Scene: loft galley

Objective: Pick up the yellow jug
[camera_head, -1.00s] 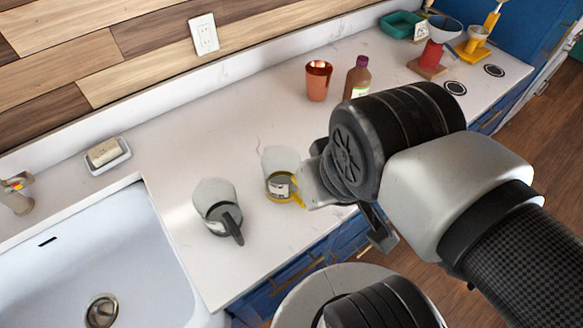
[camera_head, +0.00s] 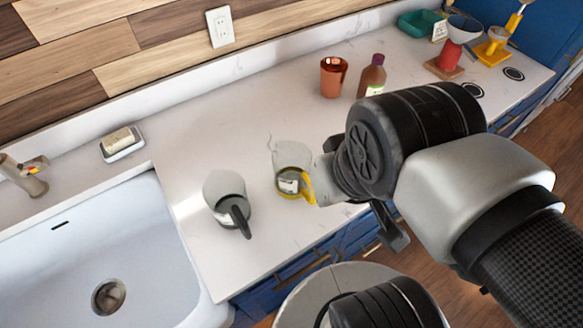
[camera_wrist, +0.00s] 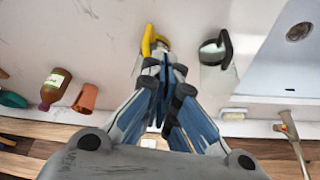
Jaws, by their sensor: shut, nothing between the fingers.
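The yellow jug (camera_head: 290,184) stands on the white counter in the head view, with a see-through body, a pale label and a yellow handle on its right. In the wrist view its yellow handle (camera_wrist: 148,40) shows just beyond my fingertips. My gripper (camera_wrist: 165,66) is shut and empty, and its fingers hide part of the jug. In the head view my wrist is right of the jug, overlapping the handle's edge, and the fingers are hidden. I cannot tell whether they touch the jug. A similar jug with a dark handle (camera_head: 236,217) stands to the left.
A copper cup (camera_head: 333,78) and a brown bottle (camera_head: 372,76) stand farther back on the counter. The sink (camera_head: 100,250) is at left, with a soap dish (camera_head: 122,145) behind it. A red item, a yellow stand and a teal tray (camera_head: 418,22) are at the far right.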

